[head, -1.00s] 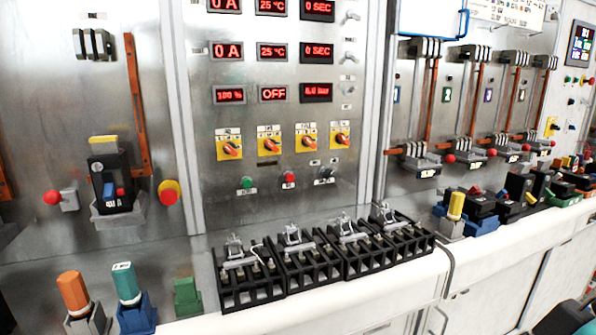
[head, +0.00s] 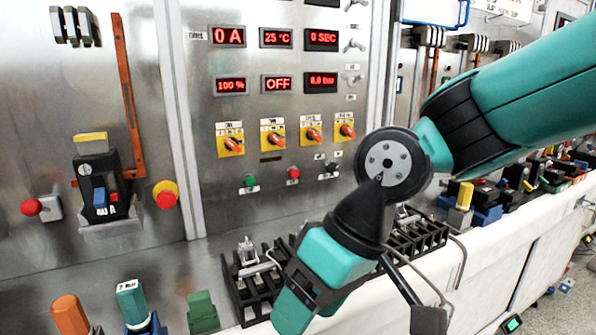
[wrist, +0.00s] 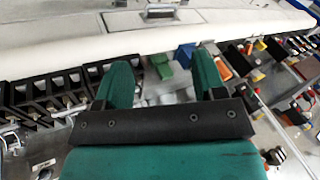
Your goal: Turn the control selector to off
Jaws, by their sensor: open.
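Four orange rotary selectors on yellow plates sit in a row on the middle panel in the head view: the leftmost (head: 232,145), the second (head: 272,139), the third (head: 312,134) and the rightmost (head: 346,131). Their labels are too small to read, so I cannot tell which is the control selector. Their handles look tilted. My gripper (wrist: 163,80) is open and empty in the wrist view, its two teal fingers apart. In the head view it points downward over the bench, below and in front of the selectors, touching none of them.
Black terminal blocks (head: 262,268) stand on the bench under my gripper. Orange (head: 70,315), teal (head: 131,300) and green (head: 202,312) plugs stand to the left. A breaker (head: 103,190) and a red button (head: 166,194) are on the left panel. Space before the selectors looks clear.

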